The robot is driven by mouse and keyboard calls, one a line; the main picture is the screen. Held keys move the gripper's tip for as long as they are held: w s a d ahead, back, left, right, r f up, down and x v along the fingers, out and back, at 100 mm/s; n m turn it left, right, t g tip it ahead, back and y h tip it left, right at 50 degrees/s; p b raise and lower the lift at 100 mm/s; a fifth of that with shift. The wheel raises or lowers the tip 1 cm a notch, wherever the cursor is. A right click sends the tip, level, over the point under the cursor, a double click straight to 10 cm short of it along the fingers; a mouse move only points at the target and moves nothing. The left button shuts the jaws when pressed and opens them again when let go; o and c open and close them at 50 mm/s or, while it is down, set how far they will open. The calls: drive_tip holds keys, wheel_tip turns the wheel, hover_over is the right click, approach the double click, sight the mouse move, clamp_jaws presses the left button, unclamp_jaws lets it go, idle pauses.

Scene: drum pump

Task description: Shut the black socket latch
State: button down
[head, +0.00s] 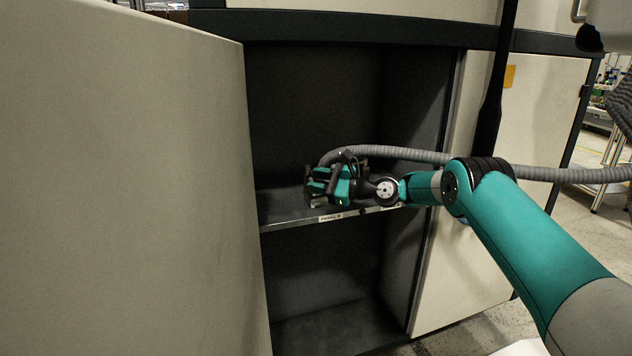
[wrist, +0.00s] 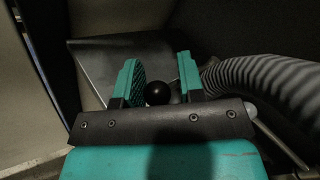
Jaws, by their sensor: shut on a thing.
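In the wrist view, my gripper (wrist: 158,72) has its two teal fingers on either side of a round black knob (wrist: 157,93), shut on it. The knob looks like the handle of the black socket latch; the rest of the latch and the socket are hidden behind the gripper body. In the head view, my gripper (head: 318,186) is inside the open cabinet, just above the shelf, and covers the latch. A grey corrugated hose (wrist: 262,82) runs close to the right finger; it also shows in the head view (head: 420,155).
The shelf (head: 285,219) has a labelled front edge below my gripper. A large pale door (head: 120,180) stands at the left and another (head: 540,130) at the right. A thin metal rod (wrist: 275,138) with a pale end lies right of my gripper. The lower compartment looks empty.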

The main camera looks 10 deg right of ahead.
drive_tip(key=shift+w+d+f, duration=0.25)
drive_tip(key=shift+d+f, duration=0.15)
drive_tip(key=shift+d, duration=0.15)
drive_tip(key=c, duration=1.1)
unclamp_jaws()
drive_tip(key=o, duration=0.4)
drive_tip(key=shift+w+d+f, duration=0.1)
drive_tip(key=shift+w+f, duration=0.05)
drive_tip(key=shift+o, duration=1)
drive_tip(key=shift+a+r, duration=0.2)
drive_tip(key=b+v, duration=1.6)
drive_tip(key=v, duration=0.1)
drive_tip(key=shift+s, duration=0.3)
